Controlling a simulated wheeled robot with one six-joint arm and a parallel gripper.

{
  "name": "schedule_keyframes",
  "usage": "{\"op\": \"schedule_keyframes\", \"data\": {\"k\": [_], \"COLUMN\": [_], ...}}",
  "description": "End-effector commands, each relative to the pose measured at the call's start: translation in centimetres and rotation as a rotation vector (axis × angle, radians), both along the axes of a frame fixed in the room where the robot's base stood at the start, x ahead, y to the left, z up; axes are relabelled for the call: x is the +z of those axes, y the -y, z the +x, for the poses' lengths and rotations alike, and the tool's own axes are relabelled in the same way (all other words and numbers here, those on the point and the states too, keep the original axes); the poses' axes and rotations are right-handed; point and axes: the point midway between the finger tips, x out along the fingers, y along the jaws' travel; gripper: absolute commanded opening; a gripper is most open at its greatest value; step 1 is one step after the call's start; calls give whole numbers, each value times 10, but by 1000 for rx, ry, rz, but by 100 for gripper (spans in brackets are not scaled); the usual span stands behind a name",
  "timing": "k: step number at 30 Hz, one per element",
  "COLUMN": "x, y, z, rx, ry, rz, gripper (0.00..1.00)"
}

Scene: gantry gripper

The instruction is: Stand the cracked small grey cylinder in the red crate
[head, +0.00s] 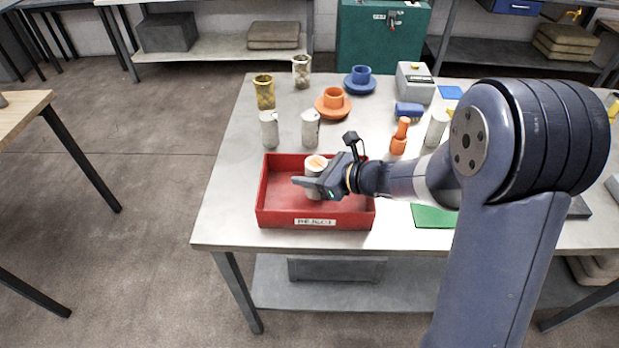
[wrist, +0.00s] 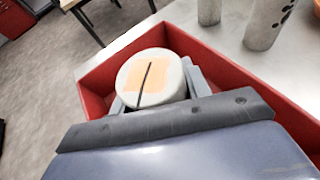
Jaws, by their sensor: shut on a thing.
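The red crate (head: 281,212) stands near the front left of the metal table; its red wall also shows in the wrist view (wrist: 95,88). My gripper (head: 316,185) is inside the crate's outline and shut on a small grey cylinder (head: 316,164). In the wrist view the cylinder (wrist: 150,78) has a pale round top with an orange patch and a dark crack line across it. The cylinder looks upright. Its lower end is hidden by my gripper, so I cannot tell whether it touches the crate floor.
Two grey cylinders (head: 269,130) (head: 310,128) stand just behind the crate. An orange bottle-like piece (head: 399,137) and another grey cylinder (head: 436,128) stand to the right. Orange and blue cups on saucers (head: 333,102) (head: 360,80) are farther back. The table left of the crate is clear.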

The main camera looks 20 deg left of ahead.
Motion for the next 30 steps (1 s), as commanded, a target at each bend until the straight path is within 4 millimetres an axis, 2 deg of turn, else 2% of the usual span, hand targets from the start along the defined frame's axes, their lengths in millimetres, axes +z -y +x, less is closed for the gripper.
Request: {"op": "schedule_keyframes", "data": {"k": [4, 17, 18, 25, 30], "x": [-15, -22, -21, -21, -21], "y": [0, 0, 0, 0, 0], "z": [0, 0, 0, 0, 0], "rx": [1, 0, 0, 0, 0], "ry": [-1, 3, 1, 0, 0], "rz": [2, 1, 0, 0, 0], "gripper": [8, 8, 48, 66, 67]}}
